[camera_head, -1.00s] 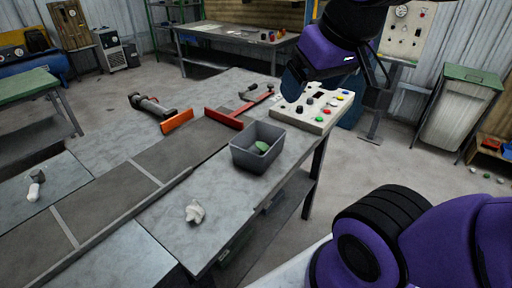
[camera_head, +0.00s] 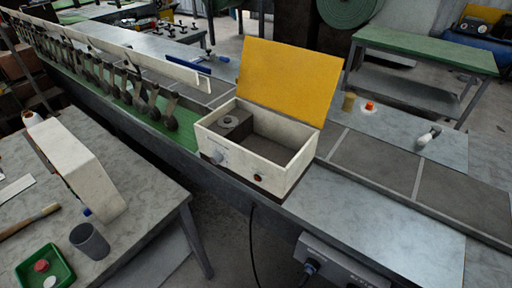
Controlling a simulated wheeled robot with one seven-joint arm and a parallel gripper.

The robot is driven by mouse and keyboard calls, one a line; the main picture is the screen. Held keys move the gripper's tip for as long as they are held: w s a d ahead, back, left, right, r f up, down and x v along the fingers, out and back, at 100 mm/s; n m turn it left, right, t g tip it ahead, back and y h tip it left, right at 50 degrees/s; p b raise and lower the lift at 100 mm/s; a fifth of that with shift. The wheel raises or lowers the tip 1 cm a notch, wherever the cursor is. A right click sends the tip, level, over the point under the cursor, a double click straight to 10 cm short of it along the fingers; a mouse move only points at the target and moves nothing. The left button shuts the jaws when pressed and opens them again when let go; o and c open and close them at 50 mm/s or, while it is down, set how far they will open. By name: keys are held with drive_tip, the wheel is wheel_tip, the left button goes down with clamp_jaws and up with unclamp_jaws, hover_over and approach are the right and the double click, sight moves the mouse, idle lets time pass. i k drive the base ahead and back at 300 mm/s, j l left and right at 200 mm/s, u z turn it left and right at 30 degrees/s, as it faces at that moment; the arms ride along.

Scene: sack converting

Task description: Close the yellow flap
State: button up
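The yellow flap (camera_head: 289,76) stands raised at the back edge of a cream box (camera_head: 241,165), tilted slightly backward. The box is open at the top. Inside it I see a grey block with a round part (camera_head: 230,122) on the left and a dark empty space on the right. The box front carries a round light knob and a small reddish-brown knob (camera_head: 258,178). The box sits on the long grey bench. My gripper is not in view now.
A side table at the left holds a cream machine part (camera_head: 77,167), a grey cup (camera_head: 89,241) and a green tray (camera_head: 45,268). Bare bench top (camera_head: 372,222) lies right of the box. An orange-topped item (camera_head: 369,106) and a white bottle (camera_head: 428,136) stand behind it.

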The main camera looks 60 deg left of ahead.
sight(299, 84)
drive_tip(key=k+j+u, duration=0.15)
drive_tip(key=u, duration=0.3)
drive_tip(key=k+j+u, duration=0.1)
drive_tip(key=u, duration=0.35)
drive_tip(key=j+u, duration=0.1)
drive_tip(key=u, duration=0.75)
